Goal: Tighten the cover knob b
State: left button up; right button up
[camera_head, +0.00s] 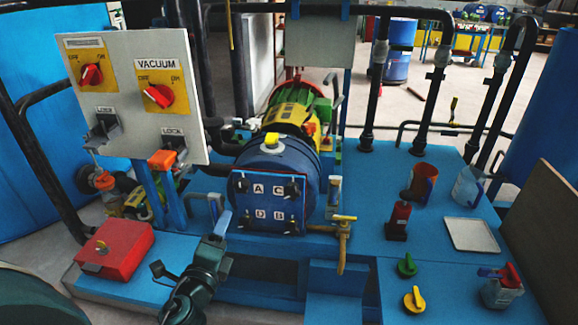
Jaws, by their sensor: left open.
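The blue vessel's square front cover (268,201) faces me at the centre, with labels A, C, D and B. Cover knob b (292,224) is the small dark knob at its lower right corner, beside the B label. Dark knobs also sit at the other corners. How tight knob b is cannot be seen. My left gripper (192,265) is open, below and left of the cover, apart from knob b. Nothing shows between its fingers. My right gripper is not in view.
A brass tap (343,236) stands close to the right of the cover. A panel with red switches (132,97) rises at the left, above a red box (114,249). Green (406,265) and yellow (414,299) knobs, a red cup (424,182) and a white tray (471,235) occupy the right bench.

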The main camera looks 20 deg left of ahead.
aim_at(291, 229)
jog(key=k+l, duration=0.15)
jog(key=k, duration=0.35)
jog(key=k+l, duration=0.2)
jog(key=k, duration=0.25)
